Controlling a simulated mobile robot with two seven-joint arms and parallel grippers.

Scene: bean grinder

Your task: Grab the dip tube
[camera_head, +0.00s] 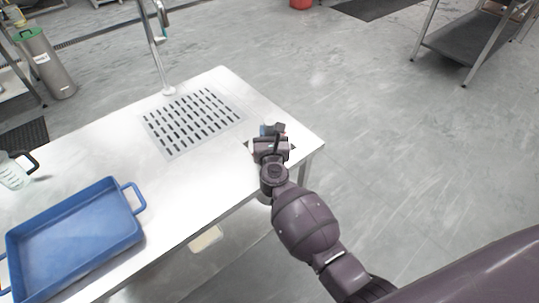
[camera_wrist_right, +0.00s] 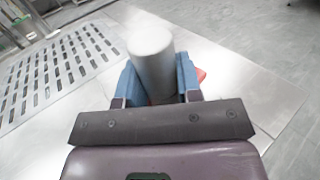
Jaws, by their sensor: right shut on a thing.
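My right gripper (camera_head: 272,130) is over the far right corner of the steel table. In the right wrist view its two blue fingers (camera_wrist_right: 158,88) are shut on a grey cylinder, which I take to be the dip tube (camera_wrist_right: 151,48). The cylinder stands up between the fingers, with its rounded end towards the camera. Its lower part is hidden by the gripper, so I cannot tell if it touches the table. In the head view the gripper and wrist hide most of the tube. My left gripper is not in view.
The steel table (camera_head: 95,150) has a slotted drain grate (camera_head: 192,120) and a tap (camera_head: 160,45) behind it. A blue tray (camera_head: 75,240) and a clear jug (camera_head: 14,172) are at the left. A small red thing (camera_wrist_right: 201,74) shows behind the right finger. The table's right edge is close.

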